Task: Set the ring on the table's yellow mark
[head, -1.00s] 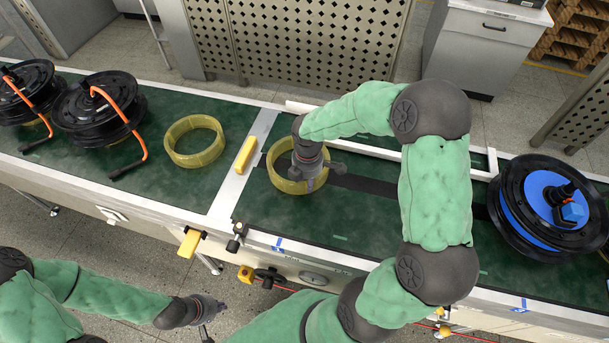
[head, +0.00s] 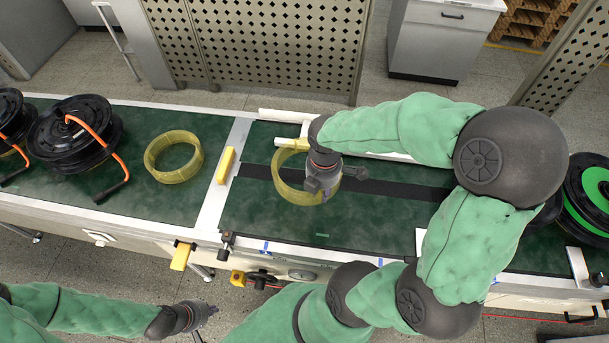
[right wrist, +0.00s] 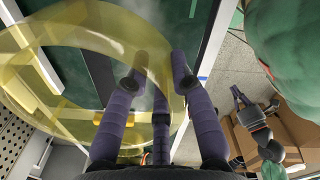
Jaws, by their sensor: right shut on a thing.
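A translucent yellow ring (head: 279,181) is in my right gripper (head: 322,190), over the middle belt section. The right gripper is shut on the ring's near right wall in the head view. In the right wrist view, the ring (right wrist: 115,128) runs between the fingers (right wrist: 160,82) and looks tilted, with the table below it. A second, similar ring (head: 150,158) lies flat on the left belt section. My left gripper (head: 206,316) is low in front of the table, away from both rings; its fingers are too small to read. I cannot make out a yellow mark for certain.
A yellow bar (head: 225,165) stands on the pale divider between the belt sections. Black reels with orange handles (head: 75,135) stand at the left. A green-and-black reel (head: 590,205) is at the right, partly behind my arm. Green belt (head: 290,225) lies clear before the held ring.

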